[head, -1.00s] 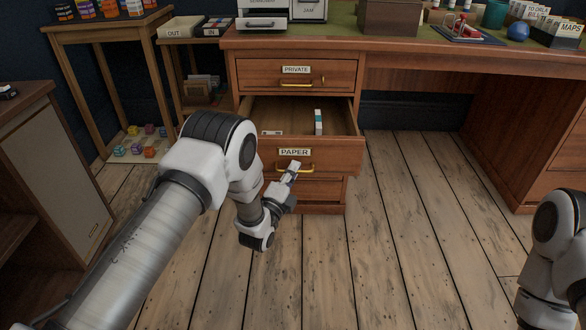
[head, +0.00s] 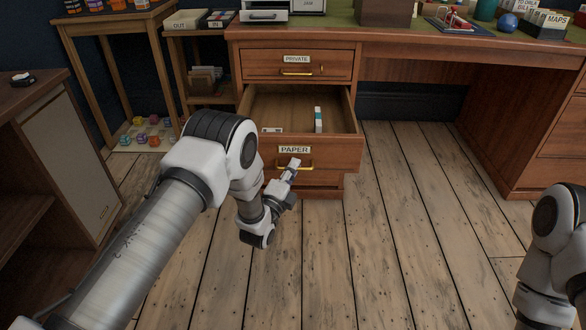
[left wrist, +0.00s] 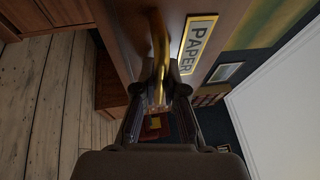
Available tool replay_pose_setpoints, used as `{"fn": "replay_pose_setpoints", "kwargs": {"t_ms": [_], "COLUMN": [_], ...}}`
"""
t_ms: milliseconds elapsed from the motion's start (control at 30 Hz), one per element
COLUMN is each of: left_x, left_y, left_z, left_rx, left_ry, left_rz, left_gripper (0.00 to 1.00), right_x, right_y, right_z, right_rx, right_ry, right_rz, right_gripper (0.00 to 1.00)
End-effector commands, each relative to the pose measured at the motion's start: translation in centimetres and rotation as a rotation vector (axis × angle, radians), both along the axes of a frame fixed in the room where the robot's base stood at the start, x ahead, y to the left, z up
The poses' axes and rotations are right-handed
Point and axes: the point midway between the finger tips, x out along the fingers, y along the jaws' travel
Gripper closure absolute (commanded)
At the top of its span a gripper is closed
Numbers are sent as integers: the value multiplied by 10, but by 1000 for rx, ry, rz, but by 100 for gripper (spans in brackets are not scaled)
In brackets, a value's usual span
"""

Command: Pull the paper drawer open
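The paper drawer (head: 335,152) stands pulled well out of the desk, with its inside showing. Its front carries a PAPER label (head: 294,149), also seen in the left wrist view (left wrist: 199,45), and a brass handle (head: 309,167). My left gripper (head: 294,164) is at this handle. In the left wrist view the handle (left wrist: 161,45) runs between the two fingers of the left gripper (left wrist: 163,82), which are closed around it. My right arm (head: 552,250) shows at the right edge; its gripper is out of view.
Inside the drawer are a small white and teal box (head: 318,120) and a flat item (head: 272,130). The shut PRIVATE drawer (head: 325,66) is above. A wooden cabinet (head: 60,150) stands at left. The plank floor (head: 400,250) in front and to the right is clear.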

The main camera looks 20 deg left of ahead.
Motion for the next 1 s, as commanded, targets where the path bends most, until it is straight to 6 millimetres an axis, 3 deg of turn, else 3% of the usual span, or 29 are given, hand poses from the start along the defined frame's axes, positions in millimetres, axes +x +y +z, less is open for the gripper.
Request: {"fn": "replay_pose_setpoints", "kwargs": {"t_ms": [33, 100, 467, 567, 833, 1000], "left_x": [0, 0, -4, -16, -83, -111], "left_y": [0, 0, 0, 2, 10, 14], "left_z": [-1, -1, -1, -4, -16, -20], "left_rx": [0, 0, 0, 1, 0, 0], "left_ry": [1, 1, 2, 5, 7, 4], "left_rz": [0, 0, 0, 0, 1, 1], "left_gripper": [87, 64, 64, 64, 64, 64], "right_x": [0, 0, 0, 0, 0, 0], "right_y": [0, 0, 0, 0, 0, 0], "right_z": [0, 0, 0, 0, 0, 0], "right_rx": [0, 0, 0, 0, 0, 0], "right_ry": [0, 0, 0, 0, 0, 0], "right_rz": [0, 0, 0, 0, 0, 0], "right_gripper": [60, 60, 60, 60, 60, 60]}}
